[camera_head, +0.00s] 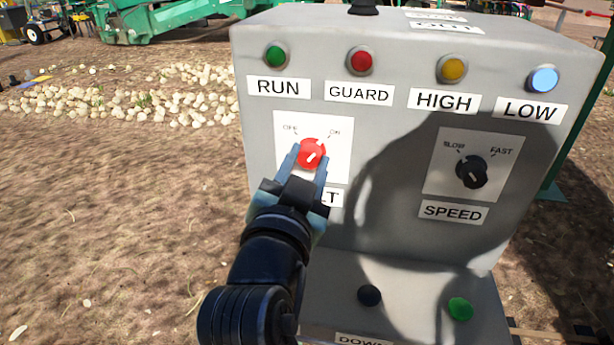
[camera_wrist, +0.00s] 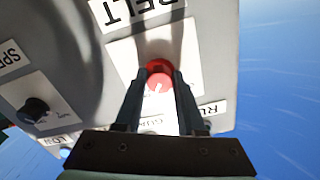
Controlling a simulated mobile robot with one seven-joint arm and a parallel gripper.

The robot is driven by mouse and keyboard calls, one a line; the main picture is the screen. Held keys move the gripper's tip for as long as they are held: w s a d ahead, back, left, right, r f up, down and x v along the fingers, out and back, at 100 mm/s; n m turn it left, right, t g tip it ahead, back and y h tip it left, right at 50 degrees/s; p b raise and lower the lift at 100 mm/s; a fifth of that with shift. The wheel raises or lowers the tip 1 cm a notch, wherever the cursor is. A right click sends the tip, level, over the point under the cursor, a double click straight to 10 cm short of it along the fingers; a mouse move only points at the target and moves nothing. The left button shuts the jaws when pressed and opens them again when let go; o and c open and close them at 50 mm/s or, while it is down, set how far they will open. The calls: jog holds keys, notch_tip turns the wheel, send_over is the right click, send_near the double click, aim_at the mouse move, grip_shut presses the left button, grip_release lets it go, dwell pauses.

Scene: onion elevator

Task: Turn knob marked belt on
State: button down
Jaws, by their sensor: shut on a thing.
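The red belt knob (camera_head: 313,148) sits on a white plate on the grey control box, between the OFF and ON marks. Its white pointer line leans up and right, towards ON. My gripper (camera_head: 308,160) has its two fingers on either side of the knob and is shut on it. In the wrist view the red knob (camera_wrist: 160,69) shows between the fingertips of my gripper (camera_wrist: 159,82), with its white mark towards the lower left in that turned picture. The BELT label (camera_head: 331,197) is partly hidden by my gripper.
The grey control box (camera_head: 350,125) also bears a black speed knob (camera_head: 471,171) at right and several lamps above; the LOW lamp (camera_head: 543,79) glows blue. A black button (camera_head: 369,295) and a green button (camera_head: 460,309) sit on the lower ledge. Open dirt ground lies left.

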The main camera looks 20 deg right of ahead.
jog(key=shift+f+m+b, duration=0.1)
jog(key=shift+m+b, duration=0.45)
jog(key=shift+m, duration=0.25)
jog(key=c, duration=0.5)
grip_release()
jog(key=p+v, duration=0.4)
jog(key=v, duration=0.9)
